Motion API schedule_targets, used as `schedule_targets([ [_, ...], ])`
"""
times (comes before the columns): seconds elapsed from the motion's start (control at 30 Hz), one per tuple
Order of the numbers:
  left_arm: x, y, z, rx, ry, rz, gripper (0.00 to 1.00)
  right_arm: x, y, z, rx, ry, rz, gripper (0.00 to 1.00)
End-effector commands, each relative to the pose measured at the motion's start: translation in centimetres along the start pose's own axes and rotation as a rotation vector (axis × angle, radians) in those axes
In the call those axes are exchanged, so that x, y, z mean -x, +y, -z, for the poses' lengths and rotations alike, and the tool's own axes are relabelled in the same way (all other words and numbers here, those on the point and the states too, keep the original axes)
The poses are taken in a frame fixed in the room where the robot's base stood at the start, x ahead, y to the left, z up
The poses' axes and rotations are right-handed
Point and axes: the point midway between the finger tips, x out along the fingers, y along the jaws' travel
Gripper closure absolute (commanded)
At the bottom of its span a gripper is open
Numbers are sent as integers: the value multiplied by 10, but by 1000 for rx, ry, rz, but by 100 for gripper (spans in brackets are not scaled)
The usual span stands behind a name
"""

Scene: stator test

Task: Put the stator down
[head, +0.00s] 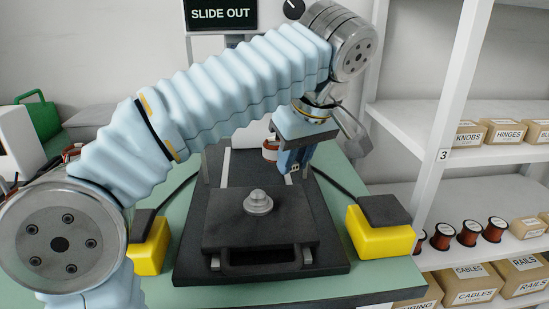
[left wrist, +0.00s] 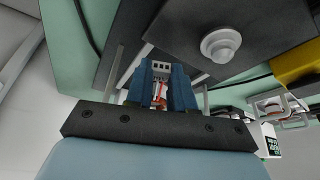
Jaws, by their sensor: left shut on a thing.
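My left gripper (head: 294,166) comes down from the bent arm over the back of the dark test fixture (head: 334,255). The fixture's dark slide block (head: 222,232) carries a round metal hub (head: 258,202) and has a front handle (head: 262,260). I cannot tell whether the stator touches the fixture. My right gripper is not in view.
A screen (head: 221,15) reads "SLIDE OUT". Yellow boxes with dark tops stand at the left (head: 150,250) and right (head: 380,236) of the fixture on the green table (head: 345,290). A white shelf (head: 440,190) at the right holds labelled boxes and copper spools (head: 468,233).

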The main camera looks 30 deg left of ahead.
Motion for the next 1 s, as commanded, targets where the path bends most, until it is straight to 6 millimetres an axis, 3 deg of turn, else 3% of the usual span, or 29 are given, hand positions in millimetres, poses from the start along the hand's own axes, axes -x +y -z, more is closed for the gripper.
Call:
schedule_targets([
  [0.13,-30,-1,25,4,0,3,100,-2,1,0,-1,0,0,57],
  [0.37,-51,0,43,0,0,1,100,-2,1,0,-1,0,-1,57],
  [0.6,-83,0,64,0,-1,1,100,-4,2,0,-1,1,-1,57],
  [1.0,-91,0,66,-1,0,-1,100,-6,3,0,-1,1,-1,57],
])
